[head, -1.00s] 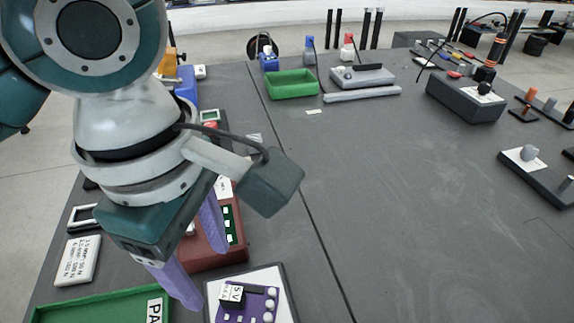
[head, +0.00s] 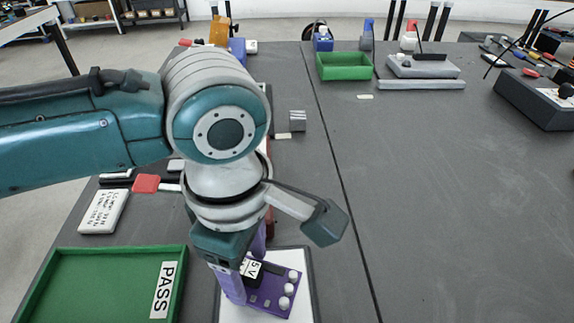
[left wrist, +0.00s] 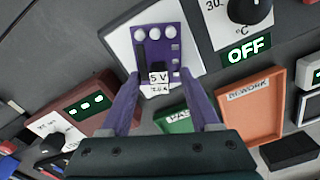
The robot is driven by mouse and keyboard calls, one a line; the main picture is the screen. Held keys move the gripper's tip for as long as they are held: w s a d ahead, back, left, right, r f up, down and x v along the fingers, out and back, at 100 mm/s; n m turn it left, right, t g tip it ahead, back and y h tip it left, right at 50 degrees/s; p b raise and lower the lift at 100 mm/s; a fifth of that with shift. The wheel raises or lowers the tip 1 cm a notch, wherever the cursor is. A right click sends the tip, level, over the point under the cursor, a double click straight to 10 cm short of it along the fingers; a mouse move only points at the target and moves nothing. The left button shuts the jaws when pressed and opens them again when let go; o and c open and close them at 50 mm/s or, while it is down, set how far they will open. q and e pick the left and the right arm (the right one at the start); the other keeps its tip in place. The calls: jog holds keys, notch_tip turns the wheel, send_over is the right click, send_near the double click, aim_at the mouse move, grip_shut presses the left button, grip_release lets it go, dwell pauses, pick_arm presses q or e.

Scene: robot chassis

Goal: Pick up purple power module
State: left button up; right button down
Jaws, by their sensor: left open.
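The purple power module (head: 287,290) lies on a white pad with a dark rim (head: 308,262) at the front of the table. It has white round knobs and a "5 V" label. It also shows in the left wrist view (left wrist: 170,40), ahead of the fingers. My left gripper (head: 246,280) is open, pointing down at the module's left part, with its purple fingers. In the left wrist view the fingertips (left wrist: 161,80) stand apart on either side of the label end. Whether they touch the module I cannot tell. My arm hides part of it. My right gripper is not in view.
A green "PASS" tray (head: 180,260) is left of the pad. An orange "REWORK" tray (left wrist: 262,100) and a panel reading "OFF" (left wrist: 246,48) show in the left wrist view. A green bin (head: 344,66) stands farther back. The table's right middle is clear.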

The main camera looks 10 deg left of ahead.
pick_arm(q)
grip_shut()
dwell(0.5)
